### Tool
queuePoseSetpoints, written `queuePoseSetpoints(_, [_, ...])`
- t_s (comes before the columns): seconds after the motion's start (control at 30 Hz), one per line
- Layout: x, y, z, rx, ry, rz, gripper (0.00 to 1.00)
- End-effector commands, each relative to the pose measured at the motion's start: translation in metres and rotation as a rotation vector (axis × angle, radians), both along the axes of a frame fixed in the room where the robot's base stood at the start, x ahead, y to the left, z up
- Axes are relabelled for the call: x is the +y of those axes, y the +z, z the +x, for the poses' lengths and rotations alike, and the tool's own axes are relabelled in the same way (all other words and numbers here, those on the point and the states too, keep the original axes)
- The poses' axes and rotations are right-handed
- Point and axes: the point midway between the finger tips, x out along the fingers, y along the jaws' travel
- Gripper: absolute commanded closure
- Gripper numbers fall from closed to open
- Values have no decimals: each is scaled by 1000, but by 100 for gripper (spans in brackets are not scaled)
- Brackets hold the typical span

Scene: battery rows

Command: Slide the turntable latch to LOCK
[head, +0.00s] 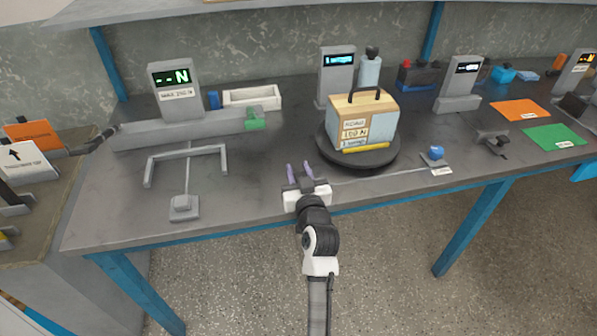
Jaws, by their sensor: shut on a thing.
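The round dark turntable (358,159) stands near the front edge of the bench in the head view. A box (362,122) with a black handle and a label sits on it. A blue knob (437,152) stands to the right of the turntable, by a small white label too small to read. A thin bar (385,178) runs from near my gripper to the knob. I cannot tell whether the knob is the latch. My gripper (300,170), with purple fingers, is front-left of the turntable. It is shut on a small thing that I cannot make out.
A grey bracket frame (187,150) stands at the left of the bench (260,190). Displays (173,88), a bottle (369,70) and a white tray (253,98) stand behind. Orange (520,110) and green (553,137) mats lie at the right.

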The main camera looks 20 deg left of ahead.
Motion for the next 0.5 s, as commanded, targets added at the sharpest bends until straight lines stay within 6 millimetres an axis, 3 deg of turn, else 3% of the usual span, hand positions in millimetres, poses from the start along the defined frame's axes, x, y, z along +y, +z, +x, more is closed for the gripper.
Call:
queuePoseSetpoints(0.33, [-36,-4,25,-3,-6,3,100])
queuePoseSetpoints(0.5, [-44,0,30,-2,-2,1,100])
